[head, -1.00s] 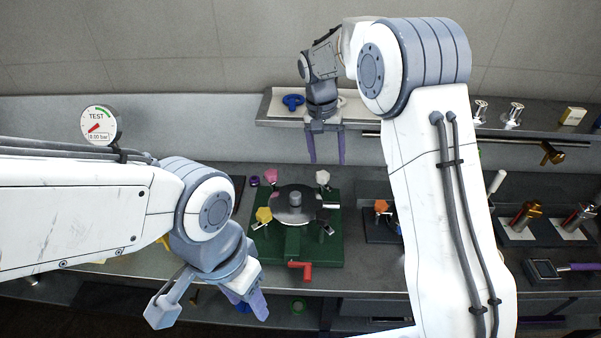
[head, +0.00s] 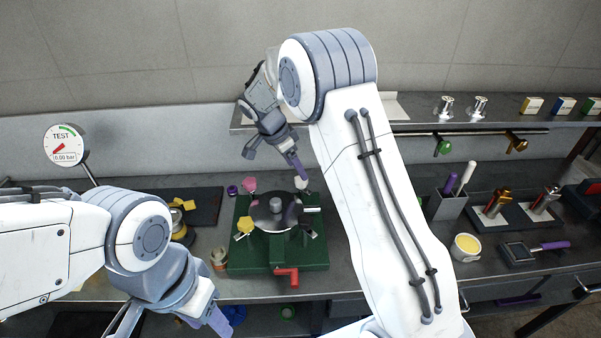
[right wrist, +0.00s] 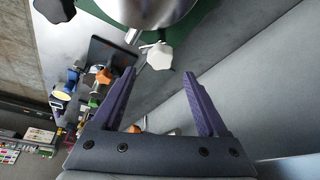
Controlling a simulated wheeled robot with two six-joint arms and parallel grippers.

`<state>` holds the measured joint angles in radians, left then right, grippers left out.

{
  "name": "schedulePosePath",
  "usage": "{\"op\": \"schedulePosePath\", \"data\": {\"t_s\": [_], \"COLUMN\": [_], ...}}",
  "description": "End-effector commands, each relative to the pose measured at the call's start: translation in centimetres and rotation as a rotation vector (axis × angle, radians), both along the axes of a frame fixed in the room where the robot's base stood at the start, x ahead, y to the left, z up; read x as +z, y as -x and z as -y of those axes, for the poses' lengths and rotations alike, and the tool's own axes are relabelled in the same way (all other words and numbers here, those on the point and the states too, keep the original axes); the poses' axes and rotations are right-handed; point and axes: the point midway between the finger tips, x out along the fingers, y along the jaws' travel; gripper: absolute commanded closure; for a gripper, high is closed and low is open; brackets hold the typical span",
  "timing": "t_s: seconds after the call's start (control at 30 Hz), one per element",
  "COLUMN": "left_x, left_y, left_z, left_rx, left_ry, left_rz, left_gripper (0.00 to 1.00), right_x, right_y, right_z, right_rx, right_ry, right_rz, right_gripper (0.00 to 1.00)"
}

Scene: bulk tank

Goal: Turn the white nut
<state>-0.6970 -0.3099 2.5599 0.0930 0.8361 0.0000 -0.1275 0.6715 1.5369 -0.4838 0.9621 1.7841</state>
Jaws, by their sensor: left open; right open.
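The white nut (head: 301,184) is at the back right of the round grey tank lid (head: 268,214) on a green base (head: 245,263). My right gripper (head: 276,163) is open and empty, tilted down behind the lid, with one finger close to the nut. In the right wrist view the white nut (right wrist: 158,57) lies just beyond and between the open fingertips (right wrist: 159,74), not gripped. Whether a finger touches it I cannot tell. My left gripper (head: 168,325) is open at the lower left, partly cut off by the picture's edge.
A pink nut (head: 249,185), a yellow nut (head: 244,226) and a black nut (head: 313,227) also sit around the lid. A red handle (head: 287,275) sticks out in front. The pressure gauge (head: 66,146) stands left. A shelf (head: 420,126) runs behind.

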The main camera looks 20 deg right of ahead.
Motion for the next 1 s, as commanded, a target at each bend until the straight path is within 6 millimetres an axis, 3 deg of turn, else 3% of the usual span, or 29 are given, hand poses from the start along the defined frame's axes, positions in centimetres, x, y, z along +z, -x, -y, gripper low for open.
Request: {"op": "schedulePosePath", "data": {"t_s": [0.3,0.67,0.87,1.0], "left_x": [1.4,1.4,1.4,1.3], "left_y": [0.0,0.0,0.0,0.0], "left_z": [0.0,0.0,0.0,0.0], "left_rx": [0.001,0.001,0.001,0.001], "left_ry": [0.0,0.0,0.0,0.0], "left_rz": [0.0,0.0,0.0,0.0], "left_gripper": [0.5,0.5,0.5,0.5], "right_x": [-4.0,-4.5,-4.5,-4.5], "right_y": [-0.3,-0.4,-0.4,-0.4], "right_z": [1.7,1.8,1.8,1.9], "right_rx": [0.0,0.0,0.0,0.002], "right_ry": [0.0,0.0,0.0,0.0], "right_rz": [-0.001,0.001,0.0,0.0], "right_gripper": [0.24,0.24,1.0,1.0]}}
